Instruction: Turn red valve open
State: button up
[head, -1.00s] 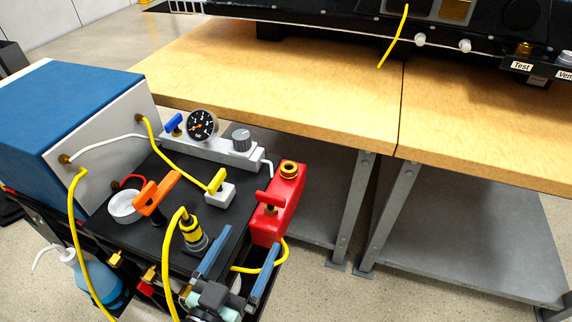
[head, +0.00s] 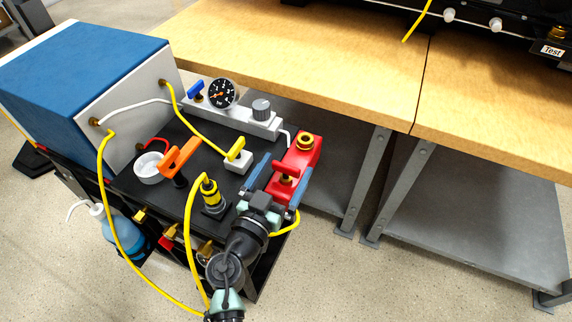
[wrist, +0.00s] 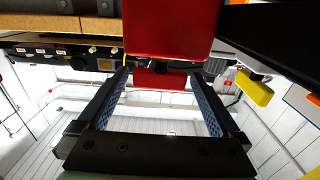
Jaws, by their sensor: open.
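The red valve (head: 308,153) is a red block with a brass fitting on top, at the right edge of the black cart top. Its small red handle (head: 286,171) sticks out on the side facing my gripper. My gripper (head: 277,183) is open, with one blue-padded finger on each side of the handle. In the wrist view the red block (wrist: 168,28) fills the top middle, and the red handle (wrist: 160,78) shows between the open fingers. I cannot tell whether either finger touches it.
A yellow-handled white valve (head: 238,158), an orange lever (head: 180,158) and a black-and-yellow connector (head: 212,196) stand left of my gripper. A gauge (head: 222,93) sits on a grey manifold behind. Yellow hoses loop nearby. A wooden bench (head: 320,60) lies beyond.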

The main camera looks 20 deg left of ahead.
jog(key=shift+w, duration=0.5)
jog(key=c, duration=1.2)
jog(key=shift+c, duration=0.2)
